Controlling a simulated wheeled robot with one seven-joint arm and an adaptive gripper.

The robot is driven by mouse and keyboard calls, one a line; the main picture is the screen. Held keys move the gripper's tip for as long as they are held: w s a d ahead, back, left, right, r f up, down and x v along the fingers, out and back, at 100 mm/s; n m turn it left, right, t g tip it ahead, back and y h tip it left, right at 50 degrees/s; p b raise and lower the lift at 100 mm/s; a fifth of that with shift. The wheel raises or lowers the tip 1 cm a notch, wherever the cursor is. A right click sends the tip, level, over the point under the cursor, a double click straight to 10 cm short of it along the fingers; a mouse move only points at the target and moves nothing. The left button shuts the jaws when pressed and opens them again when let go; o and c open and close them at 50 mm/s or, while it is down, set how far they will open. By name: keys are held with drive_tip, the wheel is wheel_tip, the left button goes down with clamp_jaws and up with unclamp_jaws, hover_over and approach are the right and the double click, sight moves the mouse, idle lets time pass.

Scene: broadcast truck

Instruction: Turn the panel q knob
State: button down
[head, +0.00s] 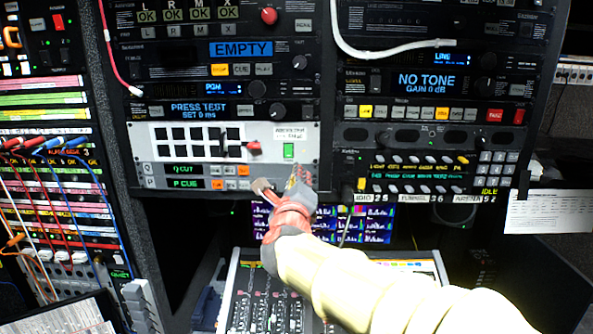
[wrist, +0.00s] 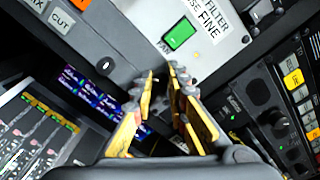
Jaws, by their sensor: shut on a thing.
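My gripper (head: 284,180) is at the panel's lower right, below the green button. In the wrist view, my gripper (wrist: 161,72) has its fingertips close together at the panel face, just below the green button (wrist: 180,34) and a partly covered label.
A red-capped lever (head: 253,148) stands left of the green button. Rack units fill both sides. A mixing desk (head: 236,290) and screens (head: 371,224) lie below my arm.

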drive_tip(key=shift+f+n+p, duration=0.2)
drive_tip(key=shift+n+p, duration=0.2)
drive_tip(key=shift+n, duration=0.2)
drive_tip(key=c, duration=1.8)
unclamp_jaws()
drive_tip(key=shift+o, duration=0.3)
drive_tip(key=shift+r, duration=0.15)
drive_tip(key=s, duration=1.2)
drive_tip(key=shift+a, duration=0.2)
